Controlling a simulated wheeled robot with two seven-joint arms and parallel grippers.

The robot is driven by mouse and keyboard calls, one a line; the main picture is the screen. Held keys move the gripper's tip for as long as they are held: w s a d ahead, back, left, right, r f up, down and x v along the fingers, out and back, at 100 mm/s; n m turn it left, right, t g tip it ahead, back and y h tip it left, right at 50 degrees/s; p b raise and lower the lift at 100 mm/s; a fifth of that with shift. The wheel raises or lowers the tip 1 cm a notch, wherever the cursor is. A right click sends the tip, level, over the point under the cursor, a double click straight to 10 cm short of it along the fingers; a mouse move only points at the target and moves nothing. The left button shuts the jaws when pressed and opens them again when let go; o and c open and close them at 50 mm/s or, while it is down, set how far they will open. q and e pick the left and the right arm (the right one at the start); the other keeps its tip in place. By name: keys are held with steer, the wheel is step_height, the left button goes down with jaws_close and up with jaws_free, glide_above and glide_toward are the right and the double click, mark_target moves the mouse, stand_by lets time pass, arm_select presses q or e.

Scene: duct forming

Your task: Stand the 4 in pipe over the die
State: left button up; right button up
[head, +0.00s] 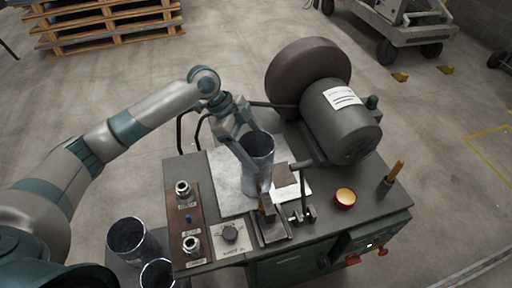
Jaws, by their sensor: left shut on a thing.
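A dark grey metal pipe (258,172), open at the top, stands roughly upright over the pale metal plate (229,190) on the bench. My left gripper (248,158) reaches in from the upper left and is shut on the pipe's left side. I cannot make out the die; the pipe may hide it. I cannot tell whether the pipe's lower end touches the plate. Two more open pipes stand at the lower left, one behind (117,240) and one nearer (157,276). My right gripper is not in view.
A large motor (340,120) with a round dark wheel fills the bench's back right. A black-handled clamp (304,205) stands close right of the pipe. An orange-lit cup (345,198) and an orange-handled tool (394,176) are farther right. Fittings (184,192) line the left edge.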

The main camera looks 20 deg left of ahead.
arm_select(q)
steer(key=shift+f, duration=0.25)
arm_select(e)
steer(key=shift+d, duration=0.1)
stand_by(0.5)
arm_select(q)
steer(key=o, duration=1.7)
steer(key=b+v, duration=0.4)
steer(key=v, duration=1.3)
steer(key=shift+r, duration=0.15)
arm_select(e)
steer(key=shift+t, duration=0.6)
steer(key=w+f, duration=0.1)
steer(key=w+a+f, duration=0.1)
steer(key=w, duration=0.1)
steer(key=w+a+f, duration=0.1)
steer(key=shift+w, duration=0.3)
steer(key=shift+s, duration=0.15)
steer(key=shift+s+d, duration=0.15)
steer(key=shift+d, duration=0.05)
